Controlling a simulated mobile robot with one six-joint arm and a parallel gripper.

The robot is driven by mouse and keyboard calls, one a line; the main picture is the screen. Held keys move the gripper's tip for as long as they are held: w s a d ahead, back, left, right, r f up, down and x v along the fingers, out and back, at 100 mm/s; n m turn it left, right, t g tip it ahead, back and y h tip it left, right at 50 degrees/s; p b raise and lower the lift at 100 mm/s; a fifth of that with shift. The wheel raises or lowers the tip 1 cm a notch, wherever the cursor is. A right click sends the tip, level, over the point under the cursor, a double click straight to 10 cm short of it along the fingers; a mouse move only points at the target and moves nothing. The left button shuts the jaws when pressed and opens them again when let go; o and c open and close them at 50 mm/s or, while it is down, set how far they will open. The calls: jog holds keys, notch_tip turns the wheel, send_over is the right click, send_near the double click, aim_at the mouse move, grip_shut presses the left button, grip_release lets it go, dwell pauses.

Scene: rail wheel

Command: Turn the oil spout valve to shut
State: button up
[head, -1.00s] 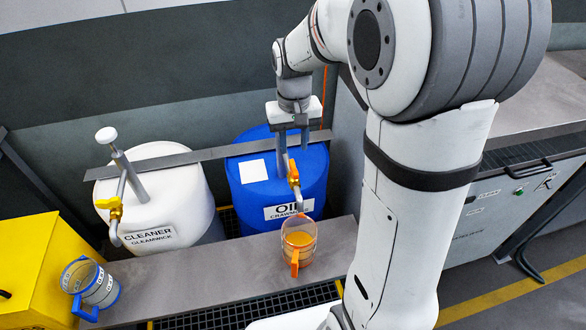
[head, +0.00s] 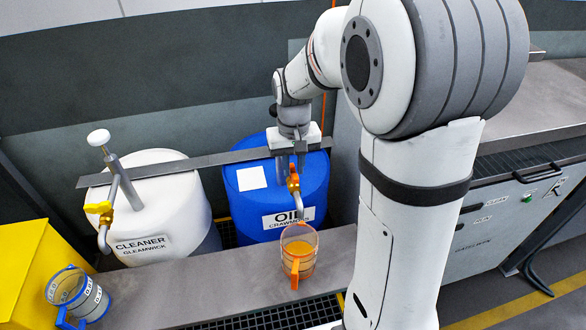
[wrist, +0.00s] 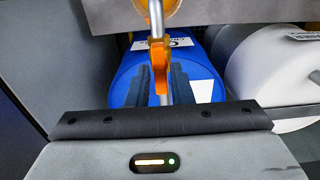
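The oil spout valve has an orange handle (head: 293,183) on a grey spout in front of the blue OIL drum (head: 255,205). In the wrist view the handle (wrist: 160,56) lies between my fingertips. My gripper (head: 291,168) points down at the spout from above. In the wrist view my gripper (wrist: 161,82) is open, its two dark fingers apart on either side of the spout and handle. I cannot tell whether a finger touches the handle. A clear jug with an orange handle (head: 295,270) and orange liquid stands below the spout.
A white CLEANER drum (head: 150,215) with its own yellow valve (head: 100,208) stands to the left. A blue-handled jug (head: 78,292) stands at the ledge's left end by a yellow box (head: 30,260).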

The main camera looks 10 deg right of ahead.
grip_shut()
jog(key=m, duration=0.4)
jog(key=shift+m, duration=0.3)
jog(key=m, duration=0.3)
jog(key=shift+m, duration=0.8)
